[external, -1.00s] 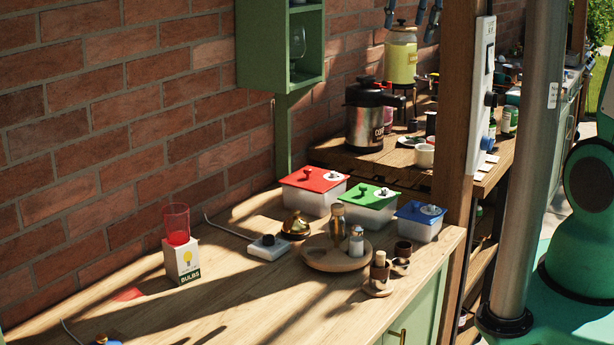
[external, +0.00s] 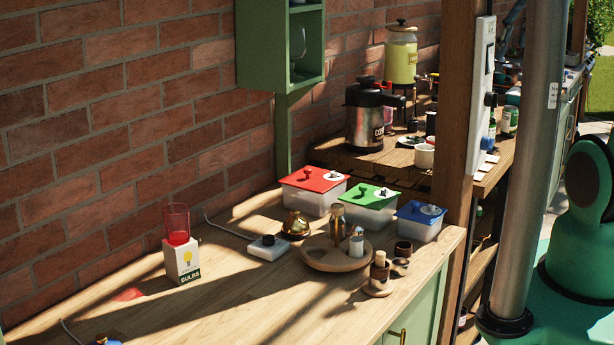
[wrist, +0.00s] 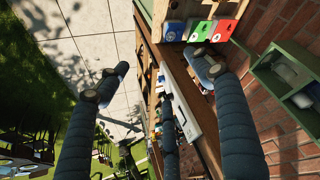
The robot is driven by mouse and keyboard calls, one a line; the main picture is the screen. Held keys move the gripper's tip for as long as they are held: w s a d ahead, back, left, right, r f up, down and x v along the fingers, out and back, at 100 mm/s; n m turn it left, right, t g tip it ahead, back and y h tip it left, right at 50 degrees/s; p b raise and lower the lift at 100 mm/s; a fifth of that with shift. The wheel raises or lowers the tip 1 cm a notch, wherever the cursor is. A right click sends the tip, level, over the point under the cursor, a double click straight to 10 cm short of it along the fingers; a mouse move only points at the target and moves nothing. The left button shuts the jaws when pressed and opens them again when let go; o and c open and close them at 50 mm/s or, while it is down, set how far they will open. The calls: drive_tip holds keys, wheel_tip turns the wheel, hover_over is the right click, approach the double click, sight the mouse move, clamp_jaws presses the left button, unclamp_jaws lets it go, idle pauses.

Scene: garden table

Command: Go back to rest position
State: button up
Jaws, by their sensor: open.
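My gripper (wrist: 161,70) shows in the wrist view with its dark, padded fingers spread wide. It is open, and nothing is between the fingers. It hangs in the air, with the paving, the wooden post and the shelving far behind it. In the external view the gripper is not clearly visible. My green arm base and grey column fill the right side there.
A wooden counter (external: 235,310) holds a red-lidded box (external: 315,192), a green-lidded box (external: 370,208), a blue-lidded box (external: 420,220), a round tray (external: 330,262) and a red cup (external: 177,224) on a bulb box (external: 183,262). A wooden post (external: 455,110) stands beside the counter.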

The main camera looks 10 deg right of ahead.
drive_tip(key=shift+s+d+f, duration=0.1)
drive_tip(key=shift+s+f, duration=0.05)
drive_tip(key=shift+s, duration=0.1)
drive_tip(key=shift+f, duration=0.1)
wheel_tip(320, 180, down, 10)
drive_tip(key=b, duration=1)
drive_tip(key=shift+f+b, duration=0.2)
drive_tip(key=shift+b, duration=0.15)
idle(0.7)
